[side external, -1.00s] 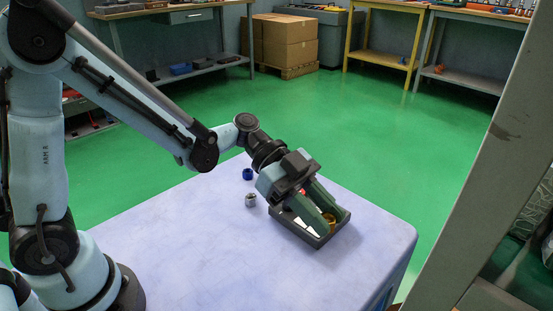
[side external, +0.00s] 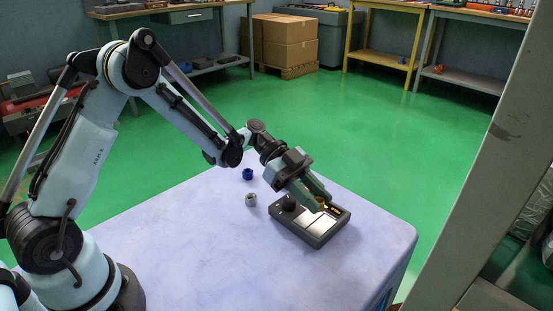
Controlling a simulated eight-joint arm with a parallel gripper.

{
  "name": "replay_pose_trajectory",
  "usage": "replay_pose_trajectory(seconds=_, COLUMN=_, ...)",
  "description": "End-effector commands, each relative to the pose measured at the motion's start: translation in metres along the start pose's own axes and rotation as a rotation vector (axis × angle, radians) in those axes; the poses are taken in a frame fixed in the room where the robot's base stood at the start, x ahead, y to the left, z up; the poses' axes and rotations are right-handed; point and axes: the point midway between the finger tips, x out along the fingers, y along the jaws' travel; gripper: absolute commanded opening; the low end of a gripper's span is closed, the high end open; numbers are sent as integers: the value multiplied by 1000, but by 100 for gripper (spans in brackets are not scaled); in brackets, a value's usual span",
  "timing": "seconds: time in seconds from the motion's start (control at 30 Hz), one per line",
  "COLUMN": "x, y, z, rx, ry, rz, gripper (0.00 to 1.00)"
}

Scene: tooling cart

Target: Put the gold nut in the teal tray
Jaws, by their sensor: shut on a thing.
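My gripper (side external: 319,206) is angled down over a dark grey box on the table. Its green fingers are shut on a small gold thing, apparently the gold nut (side external: 320,200), which is partly hidden by the fingers. The dark grey box (side external: 318,241) has a silver plate on top, a black knob at its left and yellow marks at its right. Whether the nut touches the box is not clear. I see no teal tray in this view.
A blue nut-like piece (side external: 248,174) and a silver nut (side external: 250,199) stand on the pale table (side external: 180,250), left of the dark box. A grey post (side external: 480,170) rises at the right.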

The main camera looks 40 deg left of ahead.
Motion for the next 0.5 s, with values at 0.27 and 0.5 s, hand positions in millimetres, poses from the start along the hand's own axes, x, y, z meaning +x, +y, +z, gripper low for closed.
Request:
replay_pose_trajectory(seconds=0.27, x=8, y=-2, z=24, rx=0, ry=0, rz=1, gripper=0)
replay_pose_trajectory(seconds=0.5, x=13, y=-2, z=35, rx=0, ry=0, rz=1, gripper=0)
